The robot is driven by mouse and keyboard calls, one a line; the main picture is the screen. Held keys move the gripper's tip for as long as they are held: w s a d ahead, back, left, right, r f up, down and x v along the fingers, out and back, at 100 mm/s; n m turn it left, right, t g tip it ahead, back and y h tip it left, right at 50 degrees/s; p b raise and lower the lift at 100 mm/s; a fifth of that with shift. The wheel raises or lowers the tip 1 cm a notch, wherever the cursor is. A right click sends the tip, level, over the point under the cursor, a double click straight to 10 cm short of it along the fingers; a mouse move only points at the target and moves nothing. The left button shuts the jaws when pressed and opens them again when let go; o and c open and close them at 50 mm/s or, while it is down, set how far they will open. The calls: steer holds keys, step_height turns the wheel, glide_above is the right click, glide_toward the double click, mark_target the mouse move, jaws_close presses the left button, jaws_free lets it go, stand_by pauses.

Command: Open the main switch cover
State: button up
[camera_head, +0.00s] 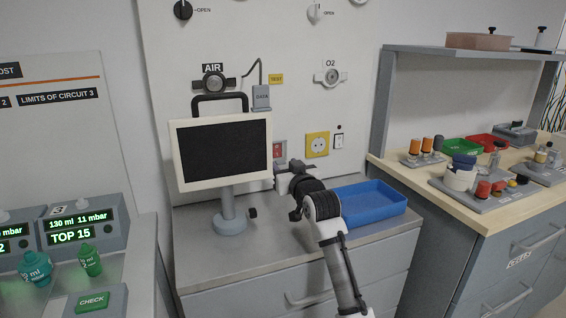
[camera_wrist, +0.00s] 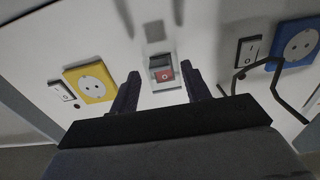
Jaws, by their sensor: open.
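The main switch (camera_head: 279,150) is a red rocker in a pale grey housing on the wall, right of the monitor and partly hidden by my gripper (camera_head: 281,178) in the head view. A pale, box-like frame (camera_wrist: 160,60) surrounds the red rocker. I cannot clearly make out a separate cover flap or its angle. Whether a finger touches the housing cannot be told.
The monitor (camera_head: 222,150) stands close left of my gripper. A blue tray (camera_head: 372,208) lies on the cabinet top below right. A yellow socket (camera_head: 317,145) and a light switch (camera_head: 339,138) are right of the main switch. The wrist view also shows a blue socket (camera_wrist: 299,44).

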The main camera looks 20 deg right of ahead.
steer(key=shift+w, duration=0.95)
steer(key=c, duration=1)
steer(key=shift+r+p, duration=0.15)
steer(key=shift+p, duration=0.25)
